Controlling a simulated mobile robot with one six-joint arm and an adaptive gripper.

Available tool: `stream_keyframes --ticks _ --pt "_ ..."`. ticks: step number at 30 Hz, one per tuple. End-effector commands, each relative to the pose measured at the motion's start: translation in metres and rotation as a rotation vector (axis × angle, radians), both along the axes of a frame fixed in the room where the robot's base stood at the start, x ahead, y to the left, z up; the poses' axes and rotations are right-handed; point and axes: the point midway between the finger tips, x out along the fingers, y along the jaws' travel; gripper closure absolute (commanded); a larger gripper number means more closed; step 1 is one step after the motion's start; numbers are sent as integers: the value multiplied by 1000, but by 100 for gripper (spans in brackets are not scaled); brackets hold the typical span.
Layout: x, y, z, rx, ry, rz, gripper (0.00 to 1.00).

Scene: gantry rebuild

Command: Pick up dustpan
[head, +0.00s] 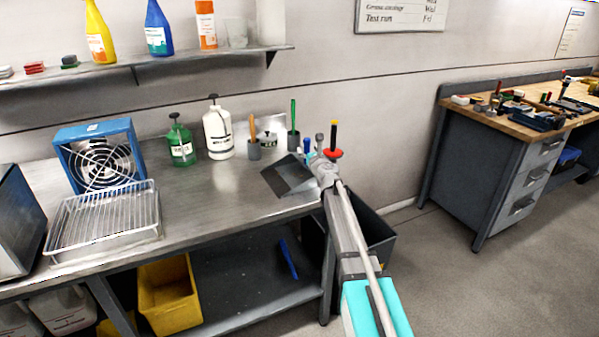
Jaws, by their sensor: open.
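A dark grey dustpan (285,177) lies on the metal workbench (215,205) near its right end. Its flat pan shows, and its right part is hidden behind my arm. My gripper (318,162) is at the far end of my arm, just right of the dustpan in the picture. It looks open with nothing held. It is small here, and I cannot tell whether it touches the dustpan.
Behind the dustpan stand small holders with a wooden handle (253,128) and a green handle (293,115). A white bottle (218,132), a green bottle (181,145), a blue fan (105,160) and a wire rack (105,215) stand left. A dark bin (375,238) stands right.

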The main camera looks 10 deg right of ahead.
Motion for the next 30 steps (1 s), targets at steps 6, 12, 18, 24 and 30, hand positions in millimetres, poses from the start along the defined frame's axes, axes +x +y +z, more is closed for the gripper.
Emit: stream_keyframes --ticks 6,12,18,24,30 --pt "17 3 0 0 0 0 26" --pt "17 3 0 0 0 0 26" --pt "17 3 0 0 0 0 26" --pt "17 3 0 0 0 1 30" --pt "17 4 0 0 0 1 67"
